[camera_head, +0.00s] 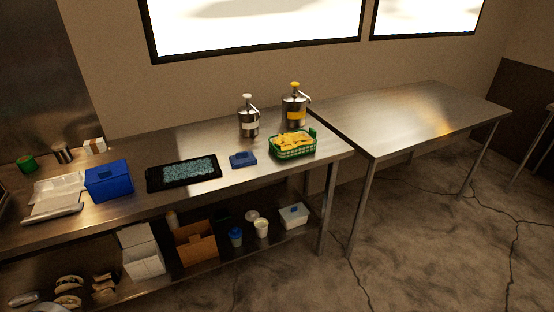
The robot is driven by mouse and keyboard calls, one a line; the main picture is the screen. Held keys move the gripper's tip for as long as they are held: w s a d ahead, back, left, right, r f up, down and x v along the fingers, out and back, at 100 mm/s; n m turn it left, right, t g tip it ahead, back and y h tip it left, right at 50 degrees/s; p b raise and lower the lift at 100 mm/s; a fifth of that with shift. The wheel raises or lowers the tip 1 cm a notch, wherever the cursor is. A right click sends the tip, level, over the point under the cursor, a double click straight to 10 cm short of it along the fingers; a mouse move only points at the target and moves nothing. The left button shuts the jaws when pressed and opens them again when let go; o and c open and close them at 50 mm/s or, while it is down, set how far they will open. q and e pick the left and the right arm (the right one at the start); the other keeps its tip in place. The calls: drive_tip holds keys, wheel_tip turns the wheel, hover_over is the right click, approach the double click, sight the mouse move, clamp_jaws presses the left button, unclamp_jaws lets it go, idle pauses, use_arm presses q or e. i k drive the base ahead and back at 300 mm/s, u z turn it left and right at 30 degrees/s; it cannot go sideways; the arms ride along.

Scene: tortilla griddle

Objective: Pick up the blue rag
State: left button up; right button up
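The blue rag (243,159) appears as a small, folded dark blue piece lying on the steel table (215,193). It sits between a black tray on its left and a green basket on its right, apart from both. Its fine shape is too small to tell. Neither of my grippers is in view, and nothing touches the rag.
Around the rag are the black tray (153,181) with teal contents, a blue box (108,181), the green basket (294,155) of yellow food and two steel dispensers (248,122) (294,108). A lower shelf holds boxes and cups. The right table (410,115) is bare.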

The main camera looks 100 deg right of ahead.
sight(241, 158)
drive_tip(key=z, duration=4)
drive_tip(key=k, duration=1.15)
drive_tip(key=z, duration=1.1)
drive_tip(key=i, duration=0.6)
drive_tip(key=u, duration=0.5)
drive_tip(key=i, duration=2.15)
drive_tip(key=u, duration=1.55)
drive_tip(key=i, duration=1)
drive_tip(key=u, duration=1.2)
